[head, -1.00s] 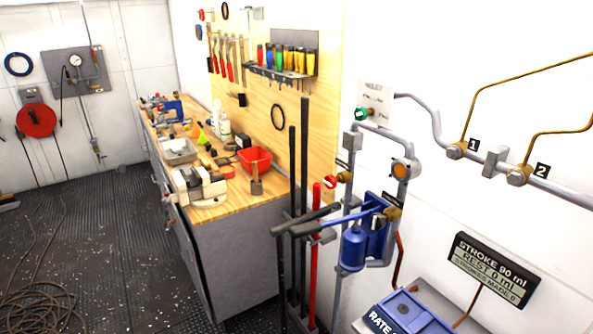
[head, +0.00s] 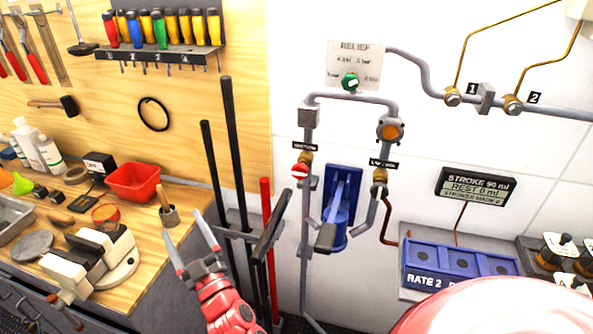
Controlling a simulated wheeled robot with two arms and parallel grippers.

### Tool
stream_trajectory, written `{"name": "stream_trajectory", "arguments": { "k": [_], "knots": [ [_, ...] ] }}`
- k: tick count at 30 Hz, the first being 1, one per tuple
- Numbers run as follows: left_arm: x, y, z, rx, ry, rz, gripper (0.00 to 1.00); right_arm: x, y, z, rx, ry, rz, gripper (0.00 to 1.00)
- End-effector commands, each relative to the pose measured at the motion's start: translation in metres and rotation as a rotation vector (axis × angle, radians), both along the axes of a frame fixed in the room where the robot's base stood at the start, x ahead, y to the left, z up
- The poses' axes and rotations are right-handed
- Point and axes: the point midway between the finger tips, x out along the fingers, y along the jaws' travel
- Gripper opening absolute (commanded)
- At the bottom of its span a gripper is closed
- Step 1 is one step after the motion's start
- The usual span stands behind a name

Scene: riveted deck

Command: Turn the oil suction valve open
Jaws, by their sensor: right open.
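The suction valve (head: 300,171) has a round red-and-white knob on a brass body, on the left grey pipe under a small black label that seems to read "SUCTION". My right gripper (head: 184,226) is open and empty, low and to the left of the valve in the picture, in front of the workbench's right end. It is clearly apart from the valve. A second valve (head: 379,191) with a dark-and-white knob sits on the right pipe. The blue hand pump (head: 342,205) with its lever is between the two pipes. My left gripper is not in view.
Black bars (head: 216,190) and a red bar (head: 266,230) stand upright between my right gripper and the valve. A green relief knob (head: 349,82) is above. A blue tray (head: 450,262) is at right. The workbench (head: 150,285) carries a red bin (head: 133,182).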

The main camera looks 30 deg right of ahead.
Motion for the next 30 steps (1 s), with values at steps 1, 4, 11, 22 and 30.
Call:
{"name": "stream_trajectory", "arguments": {
  "k": [1, 4, 11, 22, 30],
  "knots": [
    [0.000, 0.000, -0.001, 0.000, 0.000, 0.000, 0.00, 0.007, -0.024, 0.006, 0.020, 0.045, -0.109, 0.89],
    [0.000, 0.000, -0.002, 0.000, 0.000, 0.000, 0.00, 0.006, -0.086, 0.011, 0.096, 0.139, -0.352, 0.89],
    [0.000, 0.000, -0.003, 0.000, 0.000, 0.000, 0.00, -0.044, -0.187, 0.005, 0.313, 0.262, -0.754, 0.89],
    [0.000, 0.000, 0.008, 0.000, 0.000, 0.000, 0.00, -0.050, -0.230, 0.002, 0.387, 0.292, -0.866, 0.89],
    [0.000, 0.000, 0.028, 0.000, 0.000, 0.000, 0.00, -0.016, -0.269, 0.002, 0.383, 0.294, -0.863, 0.89]
  ]
}}
